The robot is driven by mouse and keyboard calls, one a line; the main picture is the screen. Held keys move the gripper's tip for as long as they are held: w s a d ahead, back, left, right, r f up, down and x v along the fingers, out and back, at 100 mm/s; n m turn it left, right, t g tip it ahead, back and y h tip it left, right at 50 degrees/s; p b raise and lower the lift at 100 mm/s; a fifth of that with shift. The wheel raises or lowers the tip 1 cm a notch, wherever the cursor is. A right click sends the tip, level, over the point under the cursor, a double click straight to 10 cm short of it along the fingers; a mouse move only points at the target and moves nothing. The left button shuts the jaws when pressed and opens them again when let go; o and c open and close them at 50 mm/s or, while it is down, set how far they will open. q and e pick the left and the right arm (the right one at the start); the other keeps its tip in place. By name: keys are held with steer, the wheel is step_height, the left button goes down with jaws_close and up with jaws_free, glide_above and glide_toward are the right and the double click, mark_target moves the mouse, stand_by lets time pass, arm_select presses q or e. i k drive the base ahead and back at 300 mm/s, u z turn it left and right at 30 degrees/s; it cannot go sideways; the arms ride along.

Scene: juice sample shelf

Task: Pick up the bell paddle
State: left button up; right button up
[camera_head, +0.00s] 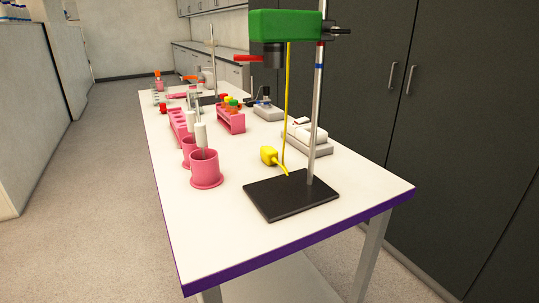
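Two white-handled tools with grey shafts stand upright in pink cups on the white table. The nearer tool (201,135) is in the front pink cup (206,177). The farther tool (190,120) stands behind it, at the rear pink cup (187,146). Their lower ends are hidden in the cups. I cannot tell which, if either, is the bell paddle. Neither of my grippers is in view.
The table (240,230) has bare room at its front left. A stand with a green head (285,27) and black base (270,200) is at the front right. A yellow plug (268,154), pink rack (231,122) and white device (308,143) lie behind.

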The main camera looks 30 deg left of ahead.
mark_target(200, 127)
steer(key=z, duration=1.15)
steer(key=i, duration=0.9)
steer(key=u, duration=2.3)
